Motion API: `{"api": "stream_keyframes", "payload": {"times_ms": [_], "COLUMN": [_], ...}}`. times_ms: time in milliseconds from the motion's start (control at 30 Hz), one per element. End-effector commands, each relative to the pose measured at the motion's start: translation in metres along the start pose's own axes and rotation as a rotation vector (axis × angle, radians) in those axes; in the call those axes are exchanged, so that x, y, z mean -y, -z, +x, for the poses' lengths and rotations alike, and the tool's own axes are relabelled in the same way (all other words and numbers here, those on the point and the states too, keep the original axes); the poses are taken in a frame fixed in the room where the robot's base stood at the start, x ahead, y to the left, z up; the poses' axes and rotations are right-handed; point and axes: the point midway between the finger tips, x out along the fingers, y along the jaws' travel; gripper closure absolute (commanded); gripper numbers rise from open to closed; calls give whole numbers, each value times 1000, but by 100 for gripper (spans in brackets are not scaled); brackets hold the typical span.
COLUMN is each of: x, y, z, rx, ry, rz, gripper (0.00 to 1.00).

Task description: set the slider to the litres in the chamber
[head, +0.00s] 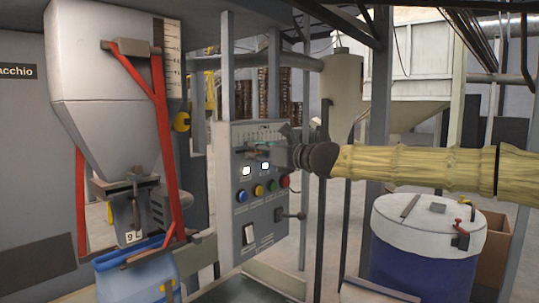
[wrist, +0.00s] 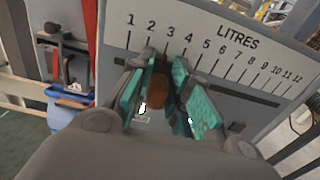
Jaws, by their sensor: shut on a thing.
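The grey control panel (head: 258,205) carries a white scale marked LITRES (wrist: 235,42), numbered 1 to 12 in the wrist view. My gripper (wrist: 165,62) has its green pads shut on the brown slider knob (wrist: 158,85), near marks 2 and 3; the pads hide the exact setting. In the head view my gripper (head: 280,155) is at the panel's upper part, covering the slider. The chamber is a pale hopper (head: 105,75) at left, with a graduated strip (head: 173,60) whose figures are too small to read surely.
Several coloured buttons (head: 258,190) and a small lever (head: 290,216) sit below my gripper on the panel. A white-topped blue drum (head: 425,245) stands at right, below my arm.

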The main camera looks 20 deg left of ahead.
Motion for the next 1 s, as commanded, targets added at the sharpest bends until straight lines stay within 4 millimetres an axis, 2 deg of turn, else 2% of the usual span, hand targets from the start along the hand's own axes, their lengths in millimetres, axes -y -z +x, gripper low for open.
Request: {"api": "stream_keyframes", "payload": {"times_ms": [167,200,300,733,1000], "x": [0,1,1,2,3], "y": [-1,-1,-1,0,-1], "z": [-1,-1,-1,-6,-39], "rx": [1,1,1,0,2], "ry": [1,1,1,2,3], "rz": [0,0,0,0,0], "gripper": [100,79,62,62,62]}}
